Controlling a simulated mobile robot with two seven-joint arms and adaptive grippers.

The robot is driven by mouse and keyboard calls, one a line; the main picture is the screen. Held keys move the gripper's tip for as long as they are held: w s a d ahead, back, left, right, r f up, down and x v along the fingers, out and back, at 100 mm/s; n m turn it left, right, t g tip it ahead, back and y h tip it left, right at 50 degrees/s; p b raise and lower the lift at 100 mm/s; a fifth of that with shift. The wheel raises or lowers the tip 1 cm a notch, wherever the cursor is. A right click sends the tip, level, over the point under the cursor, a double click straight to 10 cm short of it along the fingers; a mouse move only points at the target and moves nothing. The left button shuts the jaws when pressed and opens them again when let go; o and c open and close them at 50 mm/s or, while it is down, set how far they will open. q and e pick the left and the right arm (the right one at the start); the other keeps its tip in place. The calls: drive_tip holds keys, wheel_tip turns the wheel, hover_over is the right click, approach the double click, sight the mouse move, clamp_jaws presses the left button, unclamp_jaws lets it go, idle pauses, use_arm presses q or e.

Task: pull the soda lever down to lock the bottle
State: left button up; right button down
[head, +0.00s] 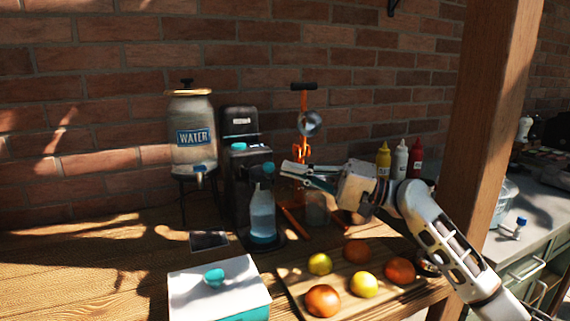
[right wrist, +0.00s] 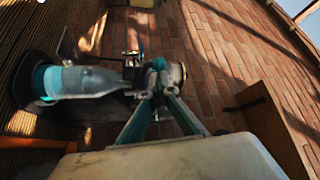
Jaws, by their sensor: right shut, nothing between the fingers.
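The black soda machine (head: 238,165) stands on the wooden table against the brick wall. A clear bottle with a teal base (head: 262,220) stands upright in it. A teal lever end (head: 268,168) shows at the machine's front, above the bottle. My right gripper (head: 284,167) is shut and empty, just right of the machine's upper front, level with the teal part. In the right wrist view the bottle (right wrist: 85,82) lies sideways in the picture and the gripper's fingertips (right wrist: 158,68) are close to the machine's head. Whether they touch the lever I cannot tell. My left gripper is out of view.
A water dispenser (head: 193,135) stands left of the machine, and an orange juicer (head: 303,125) behind my gripper. A white box with a teal knob (head: 218,290) and a fruit tray (head: 290,290) are in front. Sauce bottles (head: 400,160) stand at the right. The table's left side is clear.

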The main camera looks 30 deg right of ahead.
drive_tip(key=v, duration=0.5)
drive_tip(key=shift+w+d+r, duration=0.1)
drive_tip(key=shift+d+r, duration=0.15)
drive_tip(key=shift+r, duration=0.15)
